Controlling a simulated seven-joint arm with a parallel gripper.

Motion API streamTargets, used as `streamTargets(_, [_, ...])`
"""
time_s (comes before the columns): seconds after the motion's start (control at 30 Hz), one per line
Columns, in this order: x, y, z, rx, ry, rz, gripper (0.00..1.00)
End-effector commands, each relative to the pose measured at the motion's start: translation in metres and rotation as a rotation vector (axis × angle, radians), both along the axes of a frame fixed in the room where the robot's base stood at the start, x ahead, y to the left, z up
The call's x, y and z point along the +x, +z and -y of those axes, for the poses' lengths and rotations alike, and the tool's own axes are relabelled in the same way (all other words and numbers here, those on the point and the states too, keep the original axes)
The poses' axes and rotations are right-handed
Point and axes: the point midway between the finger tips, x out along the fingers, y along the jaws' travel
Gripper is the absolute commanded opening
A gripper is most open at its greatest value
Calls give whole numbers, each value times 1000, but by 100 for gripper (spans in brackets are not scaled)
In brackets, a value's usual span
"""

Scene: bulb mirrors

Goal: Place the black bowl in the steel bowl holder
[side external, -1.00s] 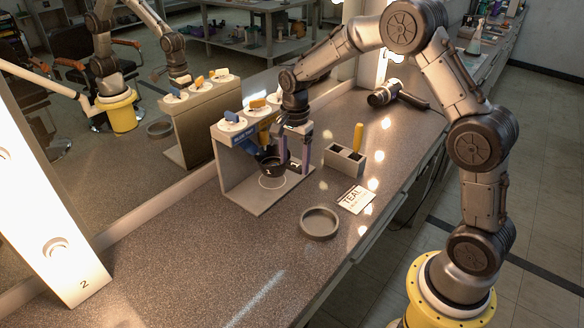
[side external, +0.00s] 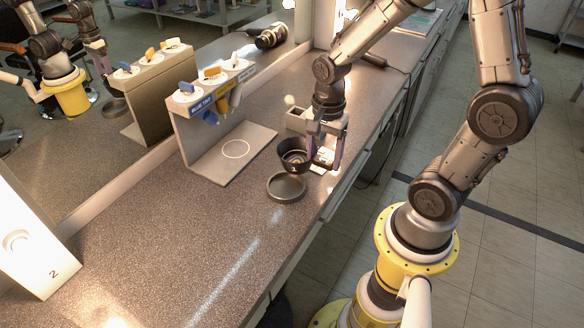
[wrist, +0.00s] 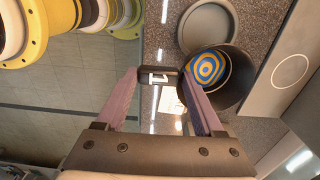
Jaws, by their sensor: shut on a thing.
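The black bowl (side external: 291,165) shows blue and orange rings inside, and it appears in the wrist view too (wrist: 236,88). My gripper (side external: 322,165) is shut on the bowl's side tab, which is marked "1" in the wrist view (wrist: 158,77). The bowl is roughly upright. The steel bowl holder (side external: 286,197) is a shallow round dish on the counter, empty where I see it. In the side view the bowl is just behind the holder, overlapping its far rim; in the wrist view the holder (wrist: 207,24) is beside the bowl. The exact height gap is unclear.
A grey box (side external: 295,119) and a white card (side external: 323,157) are near my gripper.

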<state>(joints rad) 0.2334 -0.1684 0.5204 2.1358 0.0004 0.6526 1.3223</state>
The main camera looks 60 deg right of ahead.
Motion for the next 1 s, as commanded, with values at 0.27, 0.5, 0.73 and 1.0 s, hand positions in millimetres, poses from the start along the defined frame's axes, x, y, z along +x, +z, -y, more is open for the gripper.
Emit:
streamTargets(0.27, [-70, 45, -27, -2, -75, 14, 11])
streamTargets(0.5, [-122, 77, -46, -1, -73, 12, 11])
streamTargets(0.73, [-134, 93, -55, -1, -18, 5, 11])
streamTargets(1.0, [-87, 71, -54, 0, -14, -2, 11])
